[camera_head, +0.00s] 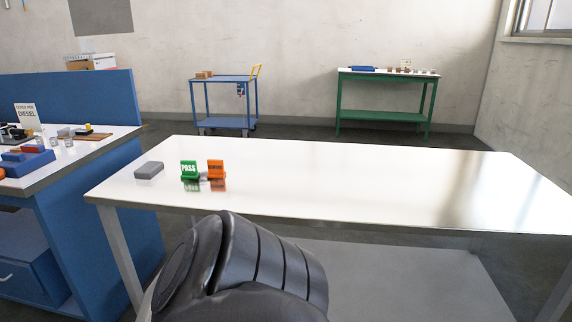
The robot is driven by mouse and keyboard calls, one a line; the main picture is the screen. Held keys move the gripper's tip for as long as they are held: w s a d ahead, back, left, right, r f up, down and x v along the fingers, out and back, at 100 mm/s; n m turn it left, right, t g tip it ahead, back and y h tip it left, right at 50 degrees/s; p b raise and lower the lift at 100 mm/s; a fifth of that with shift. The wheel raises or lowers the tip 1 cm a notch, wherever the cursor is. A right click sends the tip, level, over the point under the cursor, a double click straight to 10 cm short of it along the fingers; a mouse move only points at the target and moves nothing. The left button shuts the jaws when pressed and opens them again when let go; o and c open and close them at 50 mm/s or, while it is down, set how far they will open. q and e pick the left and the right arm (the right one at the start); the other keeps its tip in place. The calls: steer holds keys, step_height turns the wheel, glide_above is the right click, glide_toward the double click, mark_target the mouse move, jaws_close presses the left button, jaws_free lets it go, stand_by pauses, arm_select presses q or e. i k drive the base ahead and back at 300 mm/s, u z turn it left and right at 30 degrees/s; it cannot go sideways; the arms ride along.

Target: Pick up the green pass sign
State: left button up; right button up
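The green pass sign (189,169) stands upright at the left part of the white table (330,180), with white lettering facing me. An orange sign (216,169) with dark lettering stands just to its right. A small grey object (204,177) shows low between the two signs; I cannot tell what it is. Neither of my grippers is in view. A black link of one of my arms fills the bottom middle, in front of the table's near edge, and does not cover the signs.
A grey block (149,170) lies left of the green sign. The table's middle and right are clear. A blue workbench (95,165) with small items and a diesel sign (28,116) stands at left. A blue cart (224,100) and green table (385,100) stand behind.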

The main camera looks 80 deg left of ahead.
mark_target(188, 168)
steer(key=u, duration=3.05)
steer(key=i, duration=0.4)
steer(key=z, duration=0.05)
